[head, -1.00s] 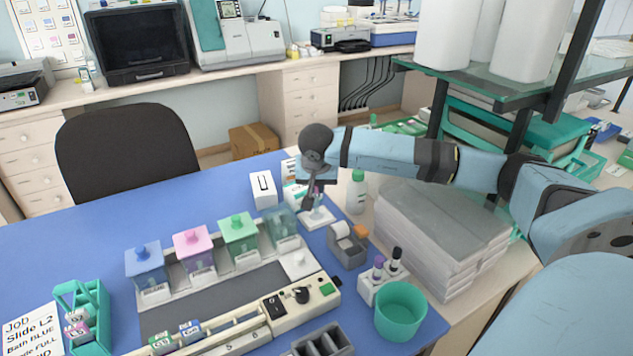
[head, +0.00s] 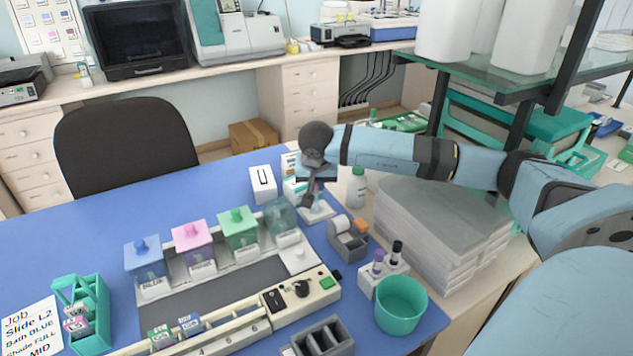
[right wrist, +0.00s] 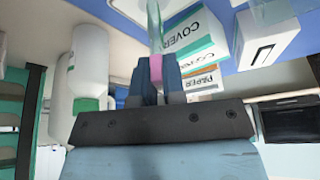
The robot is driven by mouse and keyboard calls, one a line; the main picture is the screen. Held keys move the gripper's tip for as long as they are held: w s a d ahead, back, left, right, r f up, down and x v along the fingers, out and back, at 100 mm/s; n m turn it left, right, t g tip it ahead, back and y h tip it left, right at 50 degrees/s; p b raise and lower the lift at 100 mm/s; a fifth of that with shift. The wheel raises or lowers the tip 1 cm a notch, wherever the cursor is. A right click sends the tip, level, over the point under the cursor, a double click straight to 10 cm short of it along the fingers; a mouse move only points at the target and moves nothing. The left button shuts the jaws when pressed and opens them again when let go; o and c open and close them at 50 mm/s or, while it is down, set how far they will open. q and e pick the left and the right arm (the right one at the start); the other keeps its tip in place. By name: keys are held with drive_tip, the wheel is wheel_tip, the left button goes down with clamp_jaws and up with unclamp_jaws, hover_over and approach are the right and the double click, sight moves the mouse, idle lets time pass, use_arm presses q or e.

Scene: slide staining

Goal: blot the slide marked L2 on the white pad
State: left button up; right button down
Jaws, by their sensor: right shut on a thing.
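My right gripper (head: 311,196) points down just above the white pad (head: 322,216), behind the row of staining jars. In the right wrist view its fingers (right wrist: 156,84) are shut on a slide, held by its pink end (right wrist: 155,68). The slide's clear glass (right wrist: 154,25) sticks out beyond the fingertips. The mark on this slide cannot be read. In the head view the slide is mostly hidden by the gripper, and I cannot tell whether it touches the pad. My left gripper is not in view.
Blue, pink and green lidded jars (head: 238,228) stand left of the pad. A tape dispenser (head: 348,240), marker holder (head: 383,277) and teal cup (head: 401,306) are in front right. A green slide rack (head: 94,311) and job card (head: 30,325) lie left. A white bottle (head: 356,188) stands close right.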

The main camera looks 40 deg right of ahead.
drive_tip(key=shift+f+b, duration=0.3)
drive_tip(key=shift+f, duration=0.15)
drive_tip(key=shift+s+f, duration=0.1)
drive_tip(key=shift+f, duration=0.05)
idle(3.3)
drive_tip(key=shift+r+p, duration=1.6)
drive_tip(key=shift+r, duration=1.55)
drive_tip(key=shift+f, duration=0.1)
